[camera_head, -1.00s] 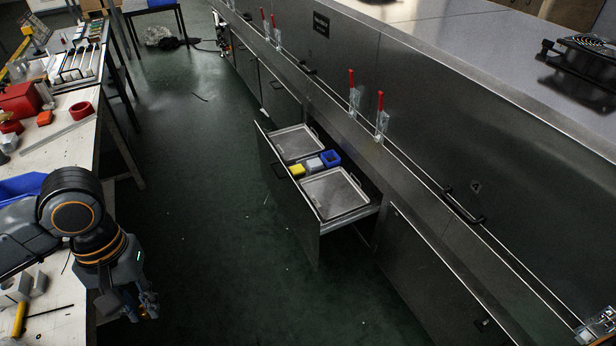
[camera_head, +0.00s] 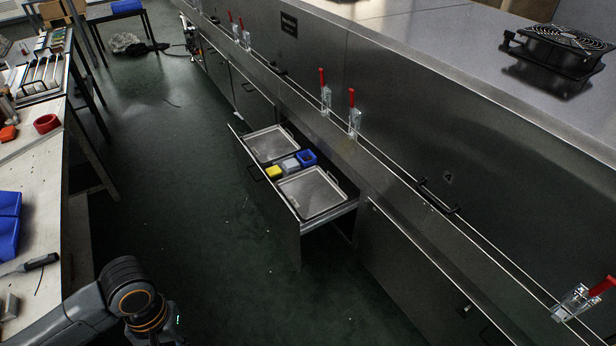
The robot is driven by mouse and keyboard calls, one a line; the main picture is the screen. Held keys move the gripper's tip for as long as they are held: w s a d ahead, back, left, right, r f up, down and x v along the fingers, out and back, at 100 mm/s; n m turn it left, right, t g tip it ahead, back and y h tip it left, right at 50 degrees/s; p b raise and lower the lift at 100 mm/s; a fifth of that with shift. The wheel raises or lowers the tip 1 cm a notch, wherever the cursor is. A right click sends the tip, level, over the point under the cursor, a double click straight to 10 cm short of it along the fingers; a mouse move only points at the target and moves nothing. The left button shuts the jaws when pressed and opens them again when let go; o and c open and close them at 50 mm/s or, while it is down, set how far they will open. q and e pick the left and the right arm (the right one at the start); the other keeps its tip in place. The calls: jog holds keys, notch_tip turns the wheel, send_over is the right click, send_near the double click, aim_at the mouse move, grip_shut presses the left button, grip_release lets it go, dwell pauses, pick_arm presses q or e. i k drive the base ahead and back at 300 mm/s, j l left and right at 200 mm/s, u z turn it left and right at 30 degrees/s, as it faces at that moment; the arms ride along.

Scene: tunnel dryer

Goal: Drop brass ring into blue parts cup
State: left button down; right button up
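The blue parts cup (camera_head: 307,157) sits in the open drawer (camera_head: 275,205) of the steel cabinet, beside a grey cup (camera_head: 291,165) and a yellow cup (camera_head: 275,173). I cannot make out a brass ring anywhere. My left arm comes in at the bottom left, over the floor beside the workbench, well short of the drawer. Its wrist meets the bottom edge, and the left gripper's fingers are out of frame. My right gripper is not in view.
Two metal trays (camera_head: 311,193) lie in the drawer, either side of the cups. Red-handled clamps (camera_head: 354,118) stand along the cabinet ledge. The workbench (camera_head: 40,180) runs down the left with blue bins (camera_head: 8,225). The green floor between is clear.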

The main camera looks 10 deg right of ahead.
aim_at(307, 157)
jog(key=i+j+z, duration=0.1)
jog(key=z, duration=0.35)
jog(key=i+j+z, duration=0.15)
jog(key=z, duration=0.3)
jog(key=i+j+z, duration=0.25)
jog(key=z, duration=0.2)
jog(key=i+j+z, duration=0.15)
jog(key=z, duration=0.3)
jog(key=i+j+z, duration=0.2)
jog(key=j, duration=0.75)
jog(key=i+j+z, duration=0.2)
jog(key=j, duration=0.75)
jog(key=j+z, duration=0.2)
jog(key=j, duration=1.75)
jog(key=i, duration=0.05)
